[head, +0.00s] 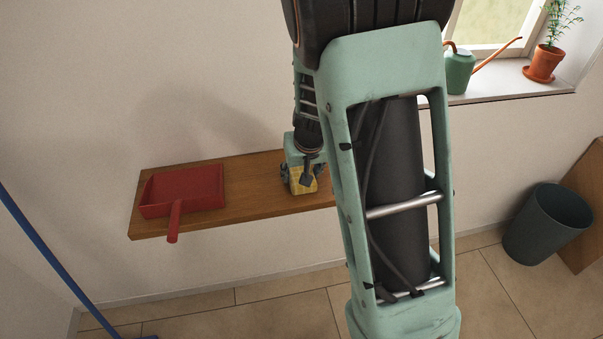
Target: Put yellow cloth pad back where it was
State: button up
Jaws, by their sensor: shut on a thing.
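The yellow cloth pad (297,184) shows at my gripper (300,180), over the wooden shelf (255,197) on the wall. My gripper is shut on the pad, and its fingers hide part of it. I cannot tell whether the pad touches the shelf board or hangs just above it. My arm hides the right part of the shelf.
A red dustpan (185,190) lies on the shelf's left end, handle over the front edge. Bare board lies between it and the pad. A green watering can (459,70) and potted plant (545,62) stand on the windowsill. A dark bin (547,225) stands at right.

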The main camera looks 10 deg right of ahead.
jog(key=o, duration=1)
jog(key=shift+r+p, duration=0.3)
jog(key=shift+r, duration=0.05)
jog(key=p+v, duration=0.4)
jog(key=v, duration=0.7)
jog(key=shift+s+r, duration=0.2)
jog(key=shift+s, duration=0.1)
